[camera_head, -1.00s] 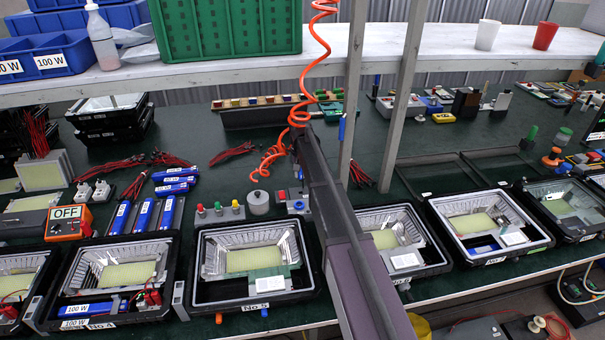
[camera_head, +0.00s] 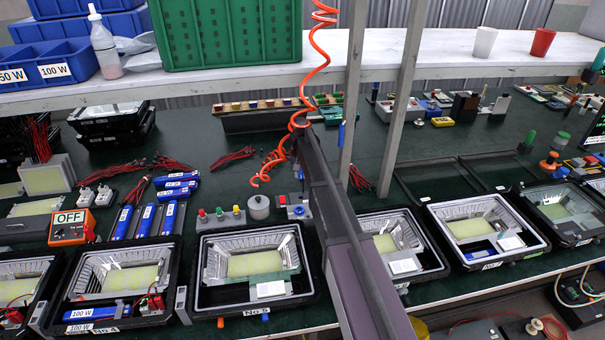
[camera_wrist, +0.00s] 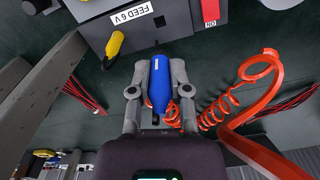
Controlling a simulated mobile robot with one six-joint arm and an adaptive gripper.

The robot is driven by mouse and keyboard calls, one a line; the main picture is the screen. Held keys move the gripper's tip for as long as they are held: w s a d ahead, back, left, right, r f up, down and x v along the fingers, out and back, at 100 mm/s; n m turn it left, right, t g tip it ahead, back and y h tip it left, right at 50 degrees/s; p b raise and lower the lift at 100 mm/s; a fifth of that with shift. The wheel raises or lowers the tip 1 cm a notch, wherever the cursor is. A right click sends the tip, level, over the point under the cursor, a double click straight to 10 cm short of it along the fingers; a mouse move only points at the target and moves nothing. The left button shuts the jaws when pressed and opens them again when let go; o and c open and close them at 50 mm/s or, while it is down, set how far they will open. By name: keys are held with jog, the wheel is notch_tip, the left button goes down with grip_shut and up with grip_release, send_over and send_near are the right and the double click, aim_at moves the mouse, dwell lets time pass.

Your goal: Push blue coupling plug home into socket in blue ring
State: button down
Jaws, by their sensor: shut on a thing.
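In the wrist view my gripper (camera_wrist: 161,66) is shut on the blue coupling plug (camera_wrist: 160,90), with one grey finger on each side of it. The plug points toward the grey box labelled FEED 6 V (camera_wrist: 178,20). Its front end is close to the box face. The blue ring and its socket are not clearly visible there, and I cannot tell how deep the plug sits. A yellow plug (camera_wrist: 115,44) is at the same box, to the left. In the head view my arm hides the gripper and the blue plug.
An orange coiled hose (camera_wrist: 258,72) lies close on the right in the wrist view; it hangs beside my arm in the head view (camera_head: 296,125). A red ON switch (camera_wrist: 210,11) is on the box. Floodlight housings (camera_head: 252,313) line the bench front. Shelf posts (camera_head: 402,100) stand near my arm.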

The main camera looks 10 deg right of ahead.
jog(key=s+a, duration=0.2)
jog(key=s, duration=0.6)
jog(key=shift+f, duration=0.2)
jog(key=shift+f+b, duration=0.15)
jog(key=shift+b, duration=0.25)
jog(key=shift+f+b, duration=2.85)
jog(key=shift+f+b, duration=1.05)
dwell(1.1)
jog(key=shift+r, duration=0.2)
jog(key=shift+r+p, duration=0.95)
jog(key=shift+p, duration=0.2)
